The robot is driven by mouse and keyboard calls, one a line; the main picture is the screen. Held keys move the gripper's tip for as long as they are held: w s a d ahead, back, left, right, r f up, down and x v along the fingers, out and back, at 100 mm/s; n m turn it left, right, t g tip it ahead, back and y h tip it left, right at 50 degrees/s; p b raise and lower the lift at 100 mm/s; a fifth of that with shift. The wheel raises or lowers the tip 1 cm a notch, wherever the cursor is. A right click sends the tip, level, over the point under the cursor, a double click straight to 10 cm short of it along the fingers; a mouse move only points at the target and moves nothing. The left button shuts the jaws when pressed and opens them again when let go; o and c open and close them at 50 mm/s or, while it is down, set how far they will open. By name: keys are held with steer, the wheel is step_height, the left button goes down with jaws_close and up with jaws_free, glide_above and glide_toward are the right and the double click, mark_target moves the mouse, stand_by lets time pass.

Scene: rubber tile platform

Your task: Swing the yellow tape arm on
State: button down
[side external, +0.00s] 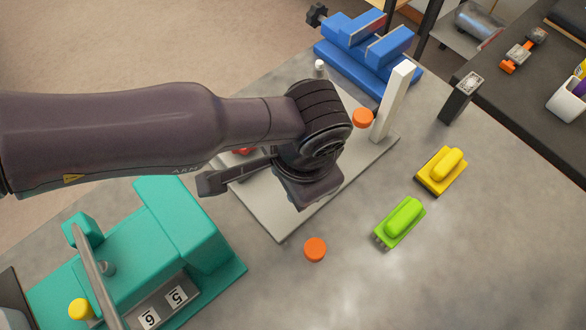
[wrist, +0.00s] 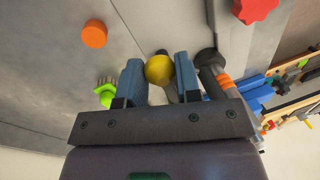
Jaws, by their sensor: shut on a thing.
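In the wrist view my gripper (wrist: 158,62) has its two blue fingers on either side of a yellow ball-shaped knob (wrist: 159,70) and is shut on it. The knob looks like the end of the yellow tape arm. The rest of that arm is mostly hidden behind the knob and fingers. In the side view my wrist hangs over a pale base plate (side external: 282,226) and hides the fingers and the yellow knob. A red knob (wrist: 255,9) shows at the top of the wrist view, apart from the fingers.
A white post (side external: 393,101) and an orange disc (side external: 362,118) stand at the plate's far end. Another orange disc (side external: 315,249), a green brush (side external: 400,222) and a yellow brush (side external: 441,170) lie right. A teal machine (side external: 150,250) stands left, a blue vise (side external: 367,54) behind.

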steer(key=shift+d+r, duration=0.1)
steer(key=c, duration=0.8)
jaws_free()
steer(key=r, duration=0.4)
steer(key=s+d+r, duration=0.1)
steer(key=r, duration=0.3)
steer(key=s+r, duration=0.1)
steer(key=r, duration=0.3)
steer(key=shift+s+d+r, duration=0.1)
steer(key=shift+d+r, duration=0.1)
steer(key=shift+r, duration=0.15)
